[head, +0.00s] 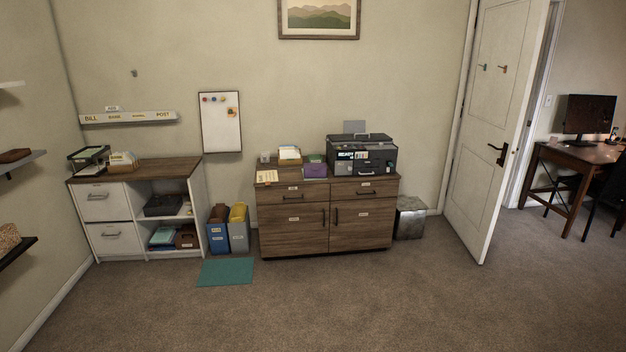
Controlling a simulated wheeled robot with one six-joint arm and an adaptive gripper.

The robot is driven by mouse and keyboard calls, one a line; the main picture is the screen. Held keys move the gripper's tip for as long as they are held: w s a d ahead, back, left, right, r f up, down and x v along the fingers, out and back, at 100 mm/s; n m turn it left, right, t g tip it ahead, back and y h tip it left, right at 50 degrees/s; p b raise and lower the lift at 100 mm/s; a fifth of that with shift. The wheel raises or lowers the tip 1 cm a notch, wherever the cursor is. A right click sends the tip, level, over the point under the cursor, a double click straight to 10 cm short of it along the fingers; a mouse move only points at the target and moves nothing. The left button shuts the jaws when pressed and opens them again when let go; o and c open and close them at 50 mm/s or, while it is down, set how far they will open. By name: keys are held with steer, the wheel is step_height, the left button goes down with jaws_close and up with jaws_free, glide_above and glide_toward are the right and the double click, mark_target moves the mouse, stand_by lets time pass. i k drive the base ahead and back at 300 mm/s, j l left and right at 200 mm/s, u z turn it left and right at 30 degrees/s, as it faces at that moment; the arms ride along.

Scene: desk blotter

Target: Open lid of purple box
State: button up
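A small purple box (315,171) sits near the front edge of the wooden cabinet's top (266,173), left of the dark printer. It is small and far off, and I cannot tell how its lid stands. A greenish item (313,159) shows just behind or on it. My gripper is not in the head view.
The wooden cabinet (293,240) also carries a dark printer (377,156) and a tray of papers (289,154). Open carpet (350,305) lies in front.

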mark_target(308, 173)
steer(key=i+j+u, duration=0.3)
steer(key=i, duration=0.6)
steer(key=i+u, duration=0.25)
steer(key=i, duration=0.6)
steer(key=i+z, duration=0.25)
steer(key=i, duration=0.2)
steer(key=i+j+z, duration=0.2)
steer(key=i, duration=0.25)
steer(key=i+j+z, duration=0.25)
steer(key=i, duration=0.2)
steer(key=i+j+z, duration=0.25)
steer(key=i, duration=0.15)
steer(key=i+j+z, duration=0.75)
steer(key=j+z, duration=0.15)
steer(key=j, duration=0.15)
